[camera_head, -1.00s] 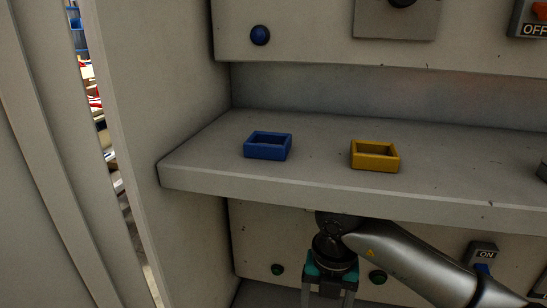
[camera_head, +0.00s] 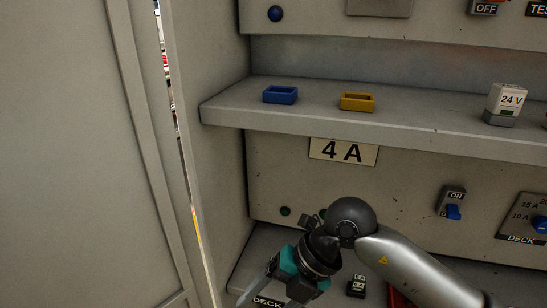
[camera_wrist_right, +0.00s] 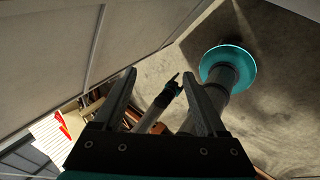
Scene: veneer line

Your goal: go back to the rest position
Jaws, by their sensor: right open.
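My right gripper (camera_head: 270,290) is at the bottom of the head view, in front of the lower deck and below the shelf. In the right wrist view my right gripper (camera_wrist_right: 160,80) has its two fingers wide apart with nothing between them. It is apart from the shelf and the trays. Between the fingers, farther off, a grey link with a dark joint and a small teal part shows, which looks like my left arm; its gripper is too small to read. My left arm is not in the head view.
A shelf (camera_head: 225,113) holds a blue tray (camera_head: 280,101), a yellow tray (camera_head: 357,108) and a 24 V block (camera_head: 505,105). Below are a 4 A label (camera_head: 343,152) and an ON switch (camera_head: 452,203). A tall grey panel (camera_head: 75,150) stands at left.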

